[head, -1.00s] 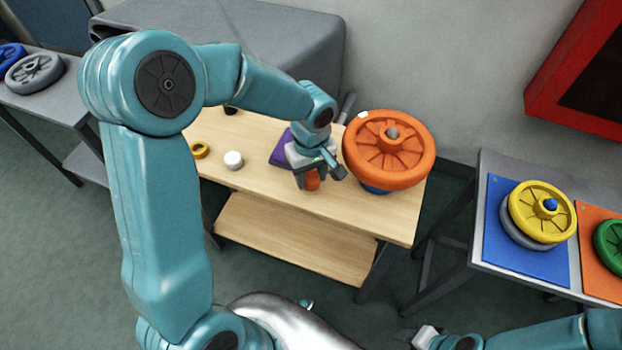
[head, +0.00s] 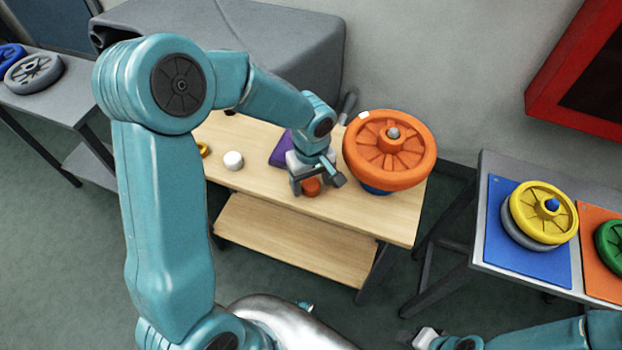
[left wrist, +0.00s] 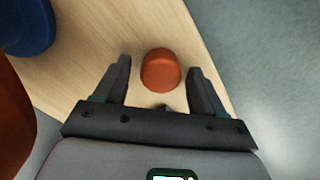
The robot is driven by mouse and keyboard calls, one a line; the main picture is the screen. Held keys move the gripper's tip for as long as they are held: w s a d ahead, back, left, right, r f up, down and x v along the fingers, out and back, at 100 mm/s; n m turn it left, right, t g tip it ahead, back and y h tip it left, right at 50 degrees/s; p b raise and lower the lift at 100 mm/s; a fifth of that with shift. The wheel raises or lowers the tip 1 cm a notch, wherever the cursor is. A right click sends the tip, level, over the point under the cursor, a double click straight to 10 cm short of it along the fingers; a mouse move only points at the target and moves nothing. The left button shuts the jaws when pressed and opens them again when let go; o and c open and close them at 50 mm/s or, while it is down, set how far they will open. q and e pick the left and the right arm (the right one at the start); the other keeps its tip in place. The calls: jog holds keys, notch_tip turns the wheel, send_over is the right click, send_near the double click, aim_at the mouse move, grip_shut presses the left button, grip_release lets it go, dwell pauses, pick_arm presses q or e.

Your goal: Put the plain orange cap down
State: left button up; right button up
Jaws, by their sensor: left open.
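The plain orange cap (head: 311,187) sits on the wooden table (head: 262,190), near its front edge. In the left wrist view the cap (left wrist: 160,69) lies between and slightly beyond the fingertips, with a gap on both sides. My left gripper (head: 316,183) is open around the cap and does not touch it as far as I can see; it also shows in the left wrist view (left wrist: 159,75). My right gripper (head: 418,338) is at the bottom of the head view, too small and cut off to read its jaws.
A large orange wheel (head: 415,165) on a blue base (head: 375,189) stands right of my left gripper. A white cap (head: 233,160), a yellow ring (head: 203,149) and a purple block (head: 281,150) are on the table. Yellow (head: 540,225) and green wheels (head: 610,240) are on the right table.

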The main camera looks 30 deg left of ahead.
aim_at(311, 183)
pick_arm(q)
notch_tip(311, 183, up, 12)
jog(key=p, duration=0.1)
jog(key=shift+s, duration=0.1)
dwell(0.7)
